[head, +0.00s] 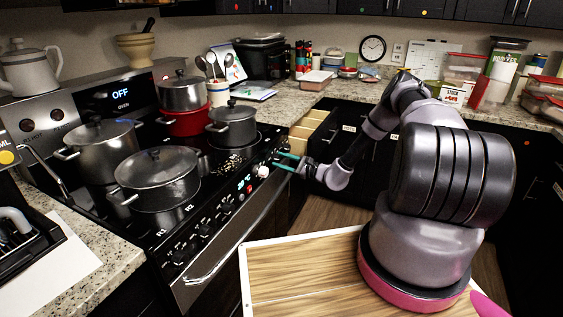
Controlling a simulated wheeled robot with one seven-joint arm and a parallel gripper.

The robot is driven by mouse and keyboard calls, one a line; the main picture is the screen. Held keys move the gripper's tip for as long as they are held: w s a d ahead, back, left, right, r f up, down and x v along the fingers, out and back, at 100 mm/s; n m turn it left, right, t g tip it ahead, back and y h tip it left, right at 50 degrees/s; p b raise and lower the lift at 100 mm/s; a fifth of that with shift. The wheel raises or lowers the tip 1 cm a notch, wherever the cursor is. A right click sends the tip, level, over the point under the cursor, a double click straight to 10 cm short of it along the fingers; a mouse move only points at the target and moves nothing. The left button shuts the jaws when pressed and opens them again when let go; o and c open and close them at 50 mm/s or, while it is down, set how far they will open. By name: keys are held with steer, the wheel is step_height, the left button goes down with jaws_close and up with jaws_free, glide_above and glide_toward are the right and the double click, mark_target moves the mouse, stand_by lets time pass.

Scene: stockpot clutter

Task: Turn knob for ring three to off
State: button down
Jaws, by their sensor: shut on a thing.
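The stove's front panel carries a row of dark control knobs (201,231) with small white markings. Labels R1 and R2 can be read at its near end; I cannot read one for ring three. A pale round knob (263,171) stands out toward the far end, beside small red and white lit displays (246,185). My gripper (276,160), with teal fingers, reaches in from the right at this far end of the panel. It is shut on a knob there, which the fingers mostly hide. The knob's pointer direction is too small to read.
Several lidded pots, including a large stockpot (158,177) and a red pot (187,122), stand on the stove. The oven handle (215,268) runs below the knobs. An open drawer (309,129) lies just behind my gripper. A wooden-topped surface (300,275) is in the foreground.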

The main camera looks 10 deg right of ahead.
steer(key=shift+d+n, duration=0.1)
steer(key=shift+n, duration=0.4)
steer(key=shift+c, duration=1.6)
jaws_free()
steer(key=v, duration=1)
steer(key=shift+s+d, duration=0.25)
steer(key=shift+d, duration=0.1)
